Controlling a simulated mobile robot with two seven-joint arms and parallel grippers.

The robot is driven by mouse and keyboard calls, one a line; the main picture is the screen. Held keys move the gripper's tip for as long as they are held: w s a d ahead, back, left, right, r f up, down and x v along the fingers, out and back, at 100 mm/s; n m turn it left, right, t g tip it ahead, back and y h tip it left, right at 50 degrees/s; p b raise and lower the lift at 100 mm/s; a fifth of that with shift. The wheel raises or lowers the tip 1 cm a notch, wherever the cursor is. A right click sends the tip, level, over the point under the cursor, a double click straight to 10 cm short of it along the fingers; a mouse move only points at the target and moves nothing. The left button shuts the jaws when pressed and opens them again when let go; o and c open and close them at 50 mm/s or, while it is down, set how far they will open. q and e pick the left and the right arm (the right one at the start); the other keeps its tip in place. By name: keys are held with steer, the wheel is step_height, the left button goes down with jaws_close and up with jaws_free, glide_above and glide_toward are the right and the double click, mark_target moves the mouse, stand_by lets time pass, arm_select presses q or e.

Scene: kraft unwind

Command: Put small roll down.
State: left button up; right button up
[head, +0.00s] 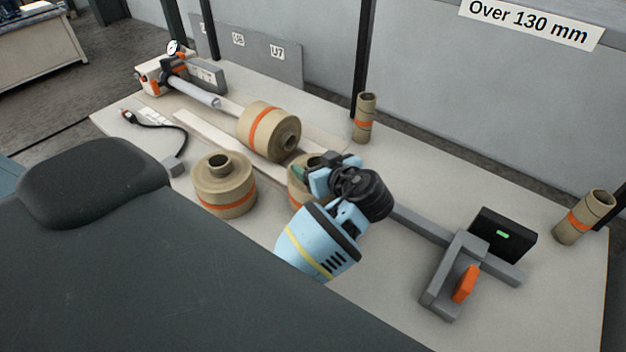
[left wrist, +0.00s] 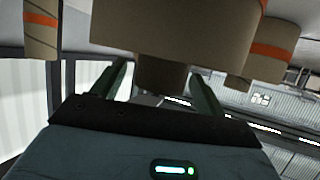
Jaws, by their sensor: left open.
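A small tan roll (head: 298,196) with an orange band stands on the table, partly hidden behind my left gripper (head: 303,172). In the left wrist view a tan roll (left wrist: 175,35) fills the top middle, and its narrower core (left wrist: 160,75) lies between the two open fingers of my left gripper (left wrist: 158,85). I cannot tell whether the fingers touch the core. Another tan roll (head: 223,190) with a raised core stands upright to the left. A larger roll (head: 265,130) lies on its side behind them. My right gripper is not in view.
Narrow tan cores stand at the table's back edge (head: 364,120) and far right (head: 584,216). A grey stand with an orange lever (head: 466,284) and a black box with a green light (head: 503,236) are at right. A spindle unit (head: 190,88) is at back left.

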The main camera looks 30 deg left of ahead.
arm_select(q)
steer(key=shift+w, duration=0.1)
steer(key=shift+c, duration=0.5)
jaws_close()
steer(key=shift+r, duration=0.1)
